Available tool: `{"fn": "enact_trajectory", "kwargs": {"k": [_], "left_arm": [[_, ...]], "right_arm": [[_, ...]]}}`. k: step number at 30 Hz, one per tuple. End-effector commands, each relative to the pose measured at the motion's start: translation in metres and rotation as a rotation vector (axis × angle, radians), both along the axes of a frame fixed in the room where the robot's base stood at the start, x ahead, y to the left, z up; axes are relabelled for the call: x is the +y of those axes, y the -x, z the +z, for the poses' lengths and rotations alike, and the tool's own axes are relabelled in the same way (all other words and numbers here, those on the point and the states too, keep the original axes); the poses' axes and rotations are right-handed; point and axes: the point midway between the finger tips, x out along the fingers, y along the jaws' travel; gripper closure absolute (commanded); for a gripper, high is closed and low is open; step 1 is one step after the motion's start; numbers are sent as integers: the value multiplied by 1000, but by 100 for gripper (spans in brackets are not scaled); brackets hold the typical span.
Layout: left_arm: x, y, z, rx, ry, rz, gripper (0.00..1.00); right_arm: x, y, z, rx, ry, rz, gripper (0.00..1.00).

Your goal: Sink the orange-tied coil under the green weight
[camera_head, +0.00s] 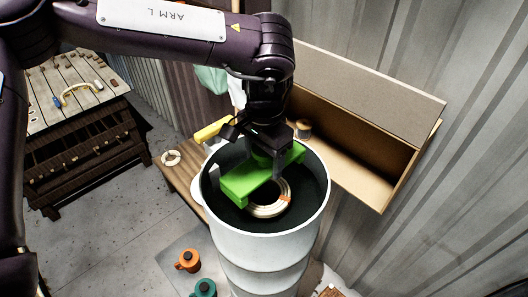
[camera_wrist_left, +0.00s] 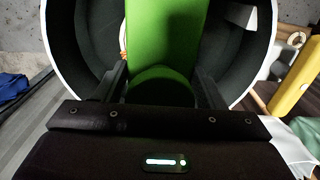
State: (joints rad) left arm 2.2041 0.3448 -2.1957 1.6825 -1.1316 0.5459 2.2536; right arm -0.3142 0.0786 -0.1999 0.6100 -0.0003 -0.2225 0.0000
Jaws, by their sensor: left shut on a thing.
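The coil (camera_head: 269,208) is a pale ring with an orange tie at its right side, and it lies inside the white drum (camera_head: 275,242). The green weight (camera_head: 236,185) is a bar held by my left gripper (camera_head: 258,165), inside the drum mouth and partly over the coil. In the left wrist view the weight (camera_wrist_left: 163,35) runs between the fingers, and a small bit of the coil shows at its left edge. Whether the weight touches the coil, I cannot tell. My right gripper is not seen.
An open cardboard box (camera_head: 350,165) stands right of the drum by the corrugated wall. A wooden bench behind the drum holds another ring (camera_head: 171,158) and a yellow object (camera_head: 210,130). Orange (camera_head: 188,260) and teal (camera_head: 204,288) pots stand at the drum's front left.

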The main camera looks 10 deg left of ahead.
Motion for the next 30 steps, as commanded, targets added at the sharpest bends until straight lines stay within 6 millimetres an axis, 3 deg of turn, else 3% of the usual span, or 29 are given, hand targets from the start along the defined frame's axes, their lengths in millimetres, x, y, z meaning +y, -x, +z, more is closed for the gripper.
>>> {"fn": "enact_trajectory", "kwargs": {"k": [3, 7, 18, 30], "left_arm": [[-1, -1, -16, -3, 3, 1, 94], [-1, -1, -30, -3, 3, 1, 94], [-1, -1, -59, -4, 4, 0, 94], [-1, -1, -64, -4, 1, 0, 94]], "right_arm": [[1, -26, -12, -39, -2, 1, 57], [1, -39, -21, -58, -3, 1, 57], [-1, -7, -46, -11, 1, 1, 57], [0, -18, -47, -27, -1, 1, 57]]}}
